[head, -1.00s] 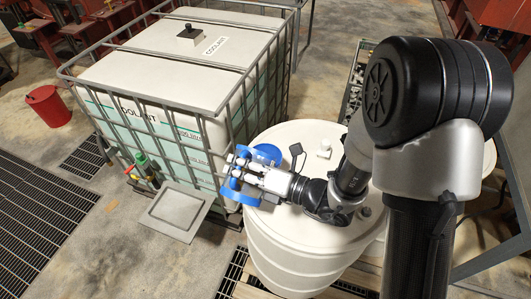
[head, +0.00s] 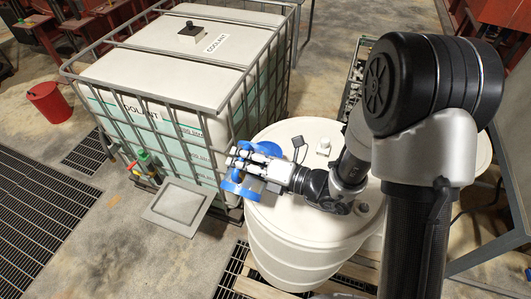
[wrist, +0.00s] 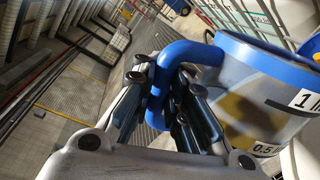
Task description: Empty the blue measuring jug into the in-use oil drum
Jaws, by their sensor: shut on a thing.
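My gripper (head: 248,166) is shut on the handle of the blue measuring jug (head: 236,187), at the left edge of a white drum (head: 290,240). In the wrist view my fingers (wrist: 163,80) close around the blue handle. The jug (wrist: 250,95) has a blue rim, volume marks and a yellow-brown patch on its clear wall. The jug appears tilted; its exact angle and the inside of its mouth are hidden. Another blue piece (head: 268,149) shows behind my gripper over the drum top; I cannot tell its shape. No pouring stream is visible.
A caged white coolant tank (head: 190,85) stands close to the left of the drum. A white cap (head: 323,146) and a black fitting (head: 298,142) stick up from the drum top. A grey tray (head: 180,208) and a red bucket (head: 48,103) are on the floor.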

